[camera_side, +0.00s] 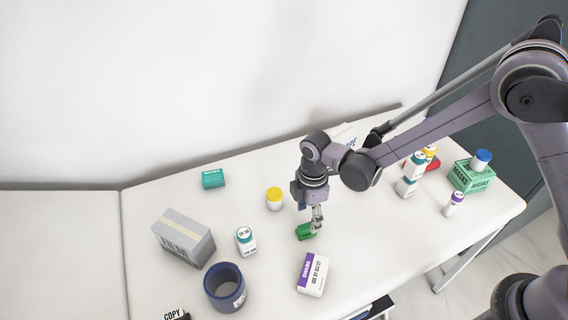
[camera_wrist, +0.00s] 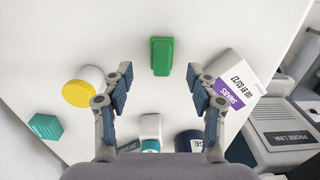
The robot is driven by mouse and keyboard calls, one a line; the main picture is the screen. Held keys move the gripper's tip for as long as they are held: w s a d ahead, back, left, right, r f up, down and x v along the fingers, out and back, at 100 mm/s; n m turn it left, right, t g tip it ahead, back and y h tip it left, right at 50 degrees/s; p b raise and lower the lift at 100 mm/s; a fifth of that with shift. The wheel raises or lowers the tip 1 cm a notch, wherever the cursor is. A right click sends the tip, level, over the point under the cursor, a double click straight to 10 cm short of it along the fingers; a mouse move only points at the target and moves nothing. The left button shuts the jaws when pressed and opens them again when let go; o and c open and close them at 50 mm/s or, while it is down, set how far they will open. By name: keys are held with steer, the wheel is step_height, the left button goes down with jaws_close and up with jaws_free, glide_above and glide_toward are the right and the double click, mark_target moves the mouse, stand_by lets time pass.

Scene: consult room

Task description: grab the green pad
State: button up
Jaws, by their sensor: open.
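The green pad (camera_side: 304,232) is a small bright green block on the white table, under my gripper in the side view. My gripper (camera_side: 317,224) points down, and its fingers overlap the pad's right part there. In the wrist view the green pad (camera_wrist: 161,56) lies upright in the picture, just beyond the fingertips and roughly centred between them. My gripper (camera_wrist: 159,76) is open with nothing between its fingers. I cannot tell from the side view whether a finger touches the pad.
A white and purple swabs box (camera_side: 313,274) lies close to the pad, near the right finger in the wrist view. A yellow-capped bottle (camera_side: 274,198), a teal-capped bottle (camera_side: 245,240) and a dark blue cup (camera_side: 225,287) stand left. A grey box (camera_side: 184,236) is farther left.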

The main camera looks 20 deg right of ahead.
mark_target(306, 226)
steer(key=shift+s+a+f, duration=0.1)
steer(key=shift+f, duration=1.25)
steer(key=shift+s+a+f, duration=0.1)
steer(key=shift+f, duration=1.25)
steer(key=shift+c, duration=0.2)
steer(key=c, duration=1)
